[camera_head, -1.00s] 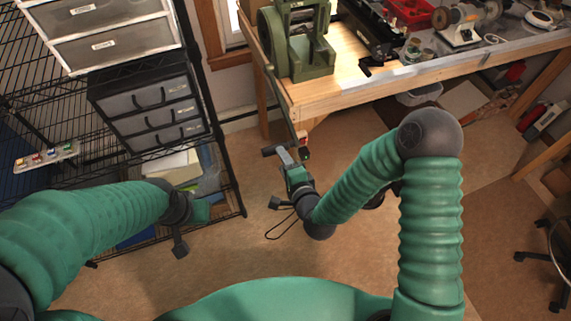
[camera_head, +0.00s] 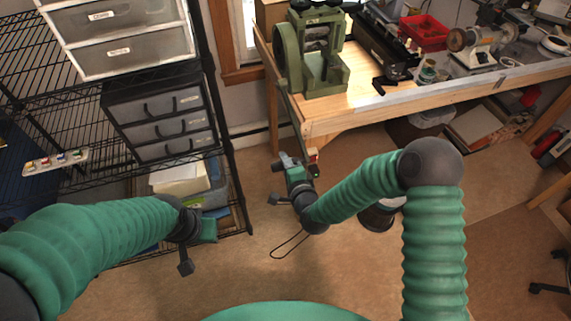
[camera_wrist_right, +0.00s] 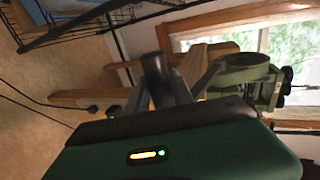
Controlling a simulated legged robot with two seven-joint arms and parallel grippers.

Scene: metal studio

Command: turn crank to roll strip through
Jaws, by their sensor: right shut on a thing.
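The green rolling mill (camera_head: 325,75) stands on the left end of the wooden bench, with its large wheel on its left side. Its long crank arm (camera_head: 296,125) hangs below the bench edge to a small handle with a red part (camera_head: 313,155). My right gripper (camera_head: 286,164) is shut at the low end of the crank, on the handle. The mill (camera_wrist_right: 245,75) also shows in the right wrist view, beyond the dark fingers (camera_wrist_right: 180,80). The fingers hide most of the grip. My left gripper (camera_head: 188,245) hangs apart near the rack; its jaws are unclear. I cannot make out a strip.
The bench edge (camera_head: 440,88) is close to the right of the crank. A wire rack with a dark drawer unit (camera_head: 163,125) stands at the left. A red tray (camera_head: 424,33) and several tools lie farther along the bench.

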